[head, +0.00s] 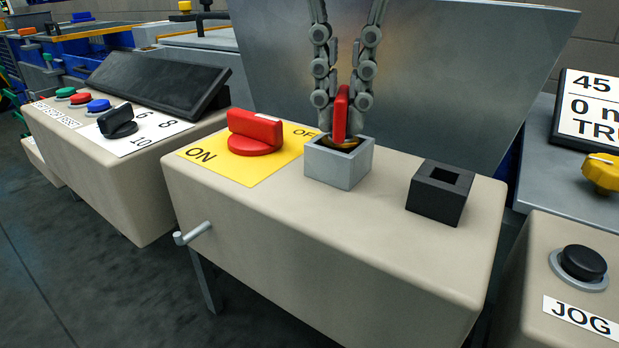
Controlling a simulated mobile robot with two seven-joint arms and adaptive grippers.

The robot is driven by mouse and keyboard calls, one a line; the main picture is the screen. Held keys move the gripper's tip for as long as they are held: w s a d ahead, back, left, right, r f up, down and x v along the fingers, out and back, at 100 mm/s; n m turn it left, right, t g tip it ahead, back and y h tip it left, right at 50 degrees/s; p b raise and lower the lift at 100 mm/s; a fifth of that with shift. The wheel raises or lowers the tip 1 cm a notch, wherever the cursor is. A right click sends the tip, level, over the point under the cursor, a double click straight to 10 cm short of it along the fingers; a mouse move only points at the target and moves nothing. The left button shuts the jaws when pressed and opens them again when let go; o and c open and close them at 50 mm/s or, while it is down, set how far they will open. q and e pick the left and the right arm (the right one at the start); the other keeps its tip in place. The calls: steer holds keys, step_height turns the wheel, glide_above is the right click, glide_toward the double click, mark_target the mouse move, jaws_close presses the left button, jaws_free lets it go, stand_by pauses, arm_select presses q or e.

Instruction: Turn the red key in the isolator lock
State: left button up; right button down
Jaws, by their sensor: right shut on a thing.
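The red key (341,113) stands upright in the isolator lock (339,165), a grey square block on the beige box. Its lower end is inside the block's opening, where a brass-coloured part shows. My right gripper (341,104) comes down from above, with one finger on each side of the key. It is shut on the key. My left gripper is not in view.
A red rotary switch (255,132) on a yellow ON/OFF plate (205,165) stands just left of the lock. A black square socket (440,192) stands to the right. A grey panel (420,60) rises behind. A small lever (192,233) sticks out of the box's front.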

steer(key=shift+m, duration=0.6)
steer(key=shift+f+m+b, duration=0.1)
steer(key=shift+m+b, duration=0.4)
steer(key=shift+m, duration=1.3)
steer(key=shift+b, duration=0.3)
